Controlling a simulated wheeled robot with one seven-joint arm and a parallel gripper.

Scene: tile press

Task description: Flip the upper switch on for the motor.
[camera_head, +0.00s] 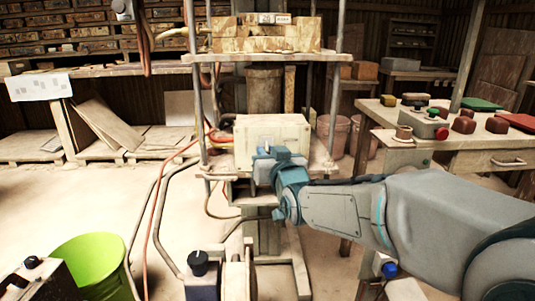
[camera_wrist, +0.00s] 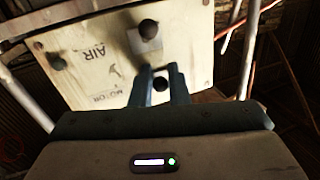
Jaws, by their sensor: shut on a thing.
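A cream switch box (camera_head: 285,128) stands on the middle shelf of the press frame. In the wrist view, the box face (camera_wrist: 110,80) shows upside-down lettering: a MOTOR label (camera_wrist: 103,97) and an AIR label (camera_wrist: 95,53). A dark knob, the upper switch (camera_wrist: 160,84), sits level with the MOTOR label, between my fingertips. My gripper (camera_head: 264,152) is at the box front, its fingers (camera_wrist: 162,78) shut on this knob. A second dark knob (camera_wrist: 148,28) on a pale plate is level with AIR. Which way the held switch is set cannot be told.
A dark round part (camera_wrist: 57,62) sits near the box face's edge. Metal posts (camera_head: 198,100) flank the box, with a shelf of blocks (camera_head: 265,38) above. Orange and grey hoses run at left. A green bucket (camera_head: 92,265) and a cluttered table (camera_head: 460,150) stand aside.

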